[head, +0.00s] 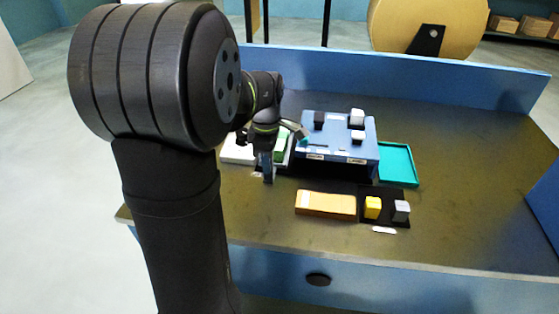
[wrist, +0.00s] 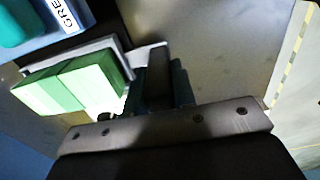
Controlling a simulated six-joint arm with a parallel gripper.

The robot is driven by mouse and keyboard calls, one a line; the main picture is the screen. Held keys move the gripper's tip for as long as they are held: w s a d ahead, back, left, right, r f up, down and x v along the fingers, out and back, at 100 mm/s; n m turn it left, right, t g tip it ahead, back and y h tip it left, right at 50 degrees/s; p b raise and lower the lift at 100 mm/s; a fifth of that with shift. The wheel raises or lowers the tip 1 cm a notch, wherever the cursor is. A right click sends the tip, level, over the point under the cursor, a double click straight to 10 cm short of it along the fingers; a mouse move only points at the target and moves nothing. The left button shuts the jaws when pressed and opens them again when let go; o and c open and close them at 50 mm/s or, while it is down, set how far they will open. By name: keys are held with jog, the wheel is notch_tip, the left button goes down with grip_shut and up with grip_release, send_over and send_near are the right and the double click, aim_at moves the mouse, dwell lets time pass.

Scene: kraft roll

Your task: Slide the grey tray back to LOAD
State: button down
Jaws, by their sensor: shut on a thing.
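The grey tray (wrist: 123,55) shows in the wrist view with green blocks (wrist: 72,84) in it. In the head view, part of the tray (head: 289,158) and a green block (head: 281,146) show beside the blue housing (head: 338,150), partly hidden by my arm. My gripper (head: 267,174) points down at the tray's near side. In the wrist view my gripper (wrist: 168,78) is shut on the tray at its short projecting part. The exact contact is dark and partly hidden. A label starting "GRE" (wrist: 65,15) shows on the blue housing. I cannot read a LOAD mark.
Small black and white blocks sit on the housing. A teal tray (head: 397,164) lies to its right. In front are a wooden block (head: 326,204), a yellow cube (head: 372,207) and a grey cube (head: 401,210). The table's right side is clear.

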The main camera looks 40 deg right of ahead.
jog(key=shift+w+a, duration=0.15)
jog(key=shift+w, duration=0.05)
jog(key=c, duration=1.5)
grip_release()
jog(key=shift+a, duration=0.1)
jog(key=shift+r, duration=0.25)
notch_tip(320, 180, up, 17)
notch_tip(320, 180, down, 18)
jog(key=shift+s+r, duration=0.1)
jog(key=shift+r, duration=0.1)
